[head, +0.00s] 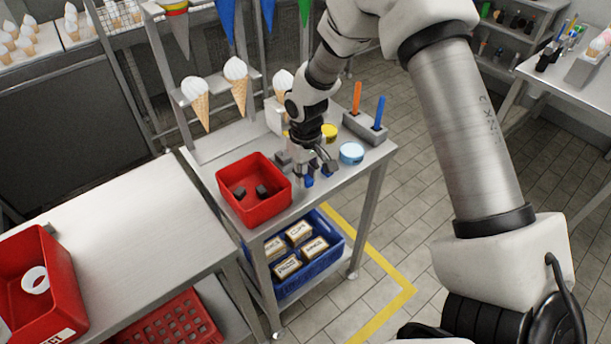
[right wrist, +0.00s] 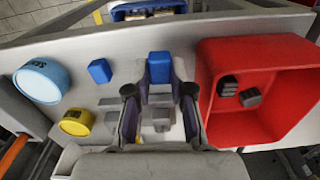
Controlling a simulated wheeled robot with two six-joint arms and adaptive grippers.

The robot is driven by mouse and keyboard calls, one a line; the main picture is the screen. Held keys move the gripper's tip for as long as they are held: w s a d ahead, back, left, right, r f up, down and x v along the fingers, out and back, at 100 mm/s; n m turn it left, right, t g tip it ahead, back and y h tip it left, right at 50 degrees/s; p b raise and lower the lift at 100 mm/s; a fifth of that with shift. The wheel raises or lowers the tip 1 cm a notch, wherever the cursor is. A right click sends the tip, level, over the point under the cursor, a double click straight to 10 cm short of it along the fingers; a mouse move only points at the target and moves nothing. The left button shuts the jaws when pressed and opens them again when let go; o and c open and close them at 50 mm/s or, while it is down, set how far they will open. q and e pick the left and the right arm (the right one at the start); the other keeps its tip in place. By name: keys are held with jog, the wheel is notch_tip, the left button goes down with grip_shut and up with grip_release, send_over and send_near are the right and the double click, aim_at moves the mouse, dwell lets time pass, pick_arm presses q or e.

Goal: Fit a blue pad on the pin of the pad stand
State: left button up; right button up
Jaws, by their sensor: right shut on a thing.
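My right gripper (head: 304,174) is low over the steel table, right of the red bin. In the right wrist view its fingers (right wrist: 160,72) are closed on the sides of a blue pad (right wrist: 159,66). That pad also shows below the fingers in the head view (head: 309,182). A second blue pad (right wrist: 100,70) lies on the table to the left in the wrist view. Small grey blocks (right wrist: 107,103) are near it. I cannot make out the pad stand and its pin clearly; the gripper hides part of that area. My left gripper is not in view.
The red bin (head: 226,192) holds dark blocks. A light blue tin (head: 351,153), a yellow tin (head: 329,131) and a grey tool holder (head: 362,128) stand at the right. A rack with cones (head: 240,90) is behind. A blue crate (head: 340,241) sits on the lower shelf.

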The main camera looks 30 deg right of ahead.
jog(key=s+a+r+b, duration=0.1)
jog(key=s+a+b, duration=0.1)
jog(key=s+a, duration=0.7)
notch_tip(320, 180, up, 5)
jog(key=s+d+p, duration=0.2)
jog(key=p, duration=0.2)
jog(key=shift+s+r+p, duration=0.15)
jog(key=shift+s+p, duration=0.05)
jog(key=shift+p, duration=0.15)
dwell(0.4)
